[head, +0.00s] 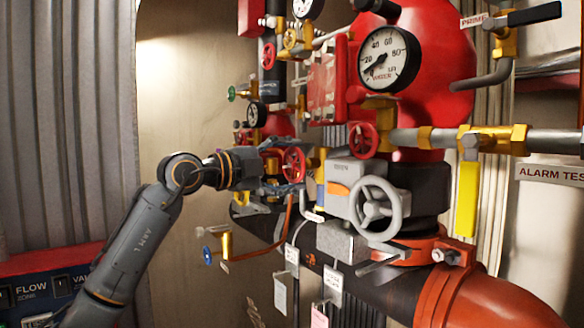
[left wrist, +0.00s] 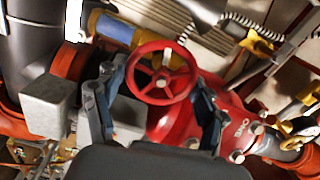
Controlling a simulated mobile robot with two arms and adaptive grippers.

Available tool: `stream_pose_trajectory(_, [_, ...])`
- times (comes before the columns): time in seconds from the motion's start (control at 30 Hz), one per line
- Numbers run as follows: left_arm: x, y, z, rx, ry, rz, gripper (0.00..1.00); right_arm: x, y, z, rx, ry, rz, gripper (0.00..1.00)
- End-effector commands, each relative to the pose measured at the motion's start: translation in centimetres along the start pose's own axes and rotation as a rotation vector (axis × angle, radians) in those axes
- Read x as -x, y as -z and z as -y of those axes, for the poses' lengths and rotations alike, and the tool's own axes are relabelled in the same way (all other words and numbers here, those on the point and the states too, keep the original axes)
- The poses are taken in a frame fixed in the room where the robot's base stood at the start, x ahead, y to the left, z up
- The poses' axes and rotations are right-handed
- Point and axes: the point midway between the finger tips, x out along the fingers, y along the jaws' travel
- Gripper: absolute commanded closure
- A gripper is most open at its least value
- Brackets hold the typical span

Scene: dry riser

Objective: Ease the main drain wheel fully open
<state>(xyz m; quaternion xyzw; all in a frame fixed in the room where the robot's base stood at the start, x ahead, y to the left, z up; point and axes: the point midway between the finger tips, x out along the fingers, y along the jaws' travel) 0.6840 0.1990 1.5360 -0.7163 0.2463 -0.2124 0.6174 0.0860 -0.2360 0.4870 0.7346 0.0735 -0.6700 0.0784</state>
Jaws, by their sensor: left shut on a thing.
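A red spoked handwheel (head: 293,163), which I take for the main drain wheel, stands on the red pipework left of centre in the head view. In the left wrist view the red wheel (left wrist: 162,72) sits between the two fingers, its rim and spokes plain to see. My left gripper (head: 284,182) reaches in from the left and is shut on this wheel; it also shows in the left wrist view (left wrist: 160,84), one finger on each side of the rim. The far finger contact is hard to make out. My right gripper is not in view.
A grey handwheel (head: 379,208) and a second red wheel (head: 363,140) are to the right. A pressure gauge (head: 389,58) is above. A yellow lever (head: 467,198) hangs at right.

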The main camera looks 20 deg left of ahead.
Motion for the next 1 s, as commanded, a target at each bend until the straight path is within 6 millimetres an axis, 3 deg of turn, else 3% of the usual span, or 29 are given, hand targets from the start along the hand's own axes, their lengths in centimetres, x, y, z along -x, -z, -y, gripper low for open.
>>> stream_pose_trajectory(0.67, [0.04, -0.04, 0.19, 0.066, 0.004, 0.001, 0.6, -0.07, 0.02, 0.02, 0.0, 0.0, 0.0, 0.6])
stream_pose_trajectory(0.7, [0.04, -0.04, 0.18, 0.066, 0.004, 0.001, 0.25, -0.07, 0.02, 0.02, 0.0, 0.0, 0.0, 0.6])
stream_pose_trajectory(0.8, [0.03, -0.03, 0.16, 0.065, 0.003, 0.0, 0.06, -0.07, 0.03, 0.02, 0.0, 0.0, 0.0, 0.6])
stream_pose_trajectory(1.0, [0.01, -0.02, 0.09, 0.064, 0.001, 0.0, 0.06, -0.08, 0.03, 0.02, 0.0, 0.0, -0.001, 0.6])
